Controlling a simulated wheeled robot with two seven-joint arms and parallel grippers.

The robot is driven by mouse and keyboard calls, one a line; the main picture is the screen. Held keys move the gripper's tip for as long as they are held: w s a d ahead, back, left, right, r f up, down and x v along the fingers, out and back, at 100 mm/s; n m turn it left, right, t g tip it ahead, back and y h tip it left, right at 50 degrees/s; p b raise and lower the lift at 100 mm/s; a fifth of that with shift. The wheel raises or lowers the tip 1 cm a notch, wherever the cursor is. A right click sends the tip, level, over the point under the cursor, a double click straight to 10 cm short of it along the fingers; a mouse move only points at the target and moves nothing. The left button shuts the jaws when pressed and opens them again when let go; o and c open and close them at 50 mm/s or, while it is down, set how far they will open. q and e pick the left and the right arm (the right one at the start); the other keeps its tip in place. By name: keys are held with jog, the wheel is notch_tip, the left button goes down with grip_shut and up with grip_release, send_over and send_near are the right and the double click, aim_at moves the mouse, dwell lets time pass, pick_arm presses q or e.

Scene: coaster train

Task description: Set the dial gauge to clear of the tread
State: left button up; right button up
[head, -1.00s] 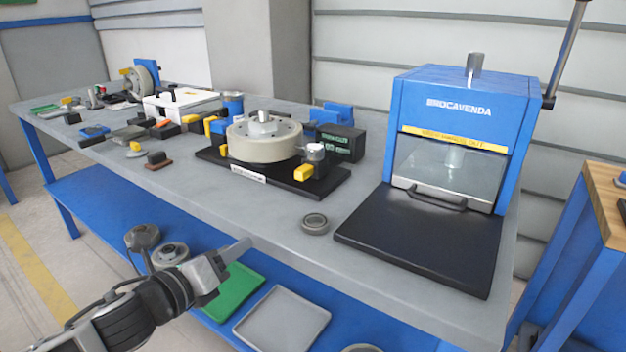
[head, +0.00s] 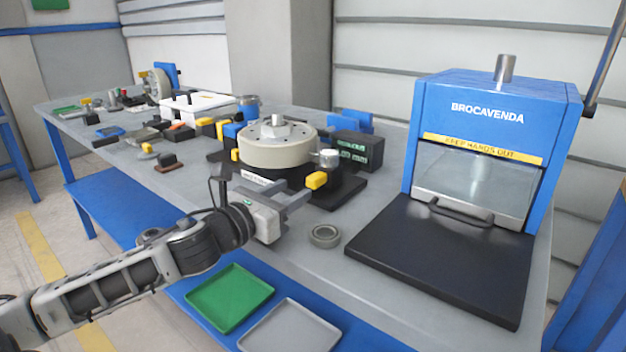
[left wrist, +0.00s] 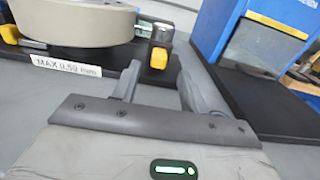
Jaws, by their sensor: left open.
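A pale round wheel (head: 277,145) lies flat on a black base (head: 346,192), with a white label (left wrist: 68,67) on the base's front. At its right side stands a small silver cylinder (head: 329,158) with a yellow block (head: 316,180), seemingly the dial gauge; I cannot make out a dial face. The wheel (left wrist: 75,22) and yellow block (left wrist: 159,58) also show in the left wrist view. My left gripper (head: 298,197) is open and empty, just in front of the base and short of the yellow block. Its fingers (left wrist: 160,88) point towards that block. My right gripper is out of view.
A blue press (head: 490,115) with a black bed (head: 435,260) stands to the right. A grey ring (head: 324,236) lies on the bench in between. A dark readout box (head: 358,150) stands behind the gauge. Green (head: 229,297) and grey (head: 290,328) trays sit on the lower shelf.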

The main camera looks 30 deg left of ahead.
aim_at(310, 180)
pick_arm(q)
jog(key=shift+w+d+p, duration=0.15)
jog(key=shift+w, duration=1.8)
jog(key=shift+w+d+p, duration=0.15)
jog(key=shift+w, duration=1.75)
